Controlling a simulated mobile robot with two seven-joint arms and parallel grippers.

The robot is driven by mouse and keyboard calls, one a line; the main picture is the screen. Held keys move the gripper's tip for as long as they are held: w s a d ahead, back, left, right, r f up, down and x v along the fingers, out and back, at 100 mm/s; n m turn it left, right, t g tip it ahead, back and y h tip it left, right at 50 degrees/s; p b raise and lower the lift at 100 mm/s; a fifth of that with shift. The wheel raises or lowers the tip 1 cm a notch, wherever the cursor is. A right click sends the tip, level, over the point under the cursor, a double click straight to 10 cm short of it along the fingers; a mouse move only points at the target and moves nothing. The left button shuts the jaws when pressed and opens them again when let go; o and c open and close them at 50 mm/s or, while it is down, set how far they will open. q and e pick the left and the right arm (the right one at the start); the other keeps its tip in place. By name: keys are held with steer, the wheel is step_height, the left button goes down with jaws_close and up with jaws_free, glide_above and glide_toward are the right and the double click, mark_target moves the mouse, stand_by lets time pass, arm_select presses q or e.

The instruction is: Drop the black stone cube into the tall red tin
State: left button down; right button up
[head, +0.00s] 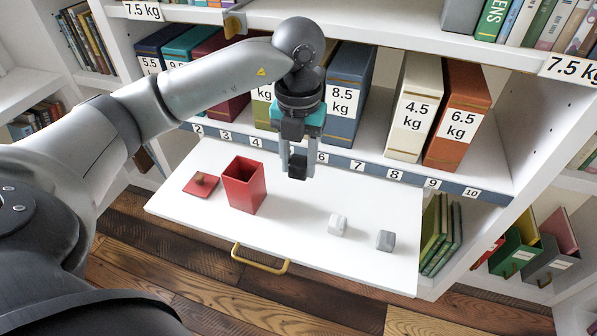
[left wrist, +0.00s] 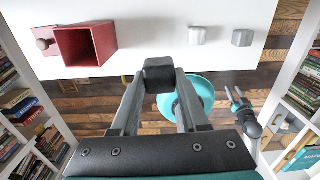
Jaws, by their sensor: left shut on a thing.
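My left gripper (head: 297,171) is shut on the black stone cube (head: 298,162) and holds it above the white pull-out board, to the right of the tall red tin (head: 246,194). The tin stands upright with its square top open. In the left wrist view the black cube (left wrist: 159,72) sits between the fingertips, apart from the red tin (left wrist: 86,46), which is to its left. The red lid (head: 201,184) with a round knob lies on the board left of the tin. My right gripper (left wrist: 234,94) shows only in the left wrist view, empty, its fingers apart.
A light grey cube (head: 337,224) and a darker grey cube (head: 385,240) lie on the right of the white board (head: 290,236). A shelf with weight-labelled books (head: 412,108) rises behind it. A brass handle (head: 259,261) sticks out at the front edge. The board's middle is clear.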

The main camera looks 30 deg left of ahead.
mark_target(298, 162)
arm_select(q)
steer(key=shift+r+p, duration=0.4)
steer(key=shift+r, duration=1.15)
arm_select(e)
steer(key=shift+s+d+f, duration=0.25)
steer(key=shift+s+f, duration=0.05)
steer(key=shift+f, duration=0.15)
steer(key=shift+s+d+f, duration=0.25)
steer(key=shift+f, duration=0.2)
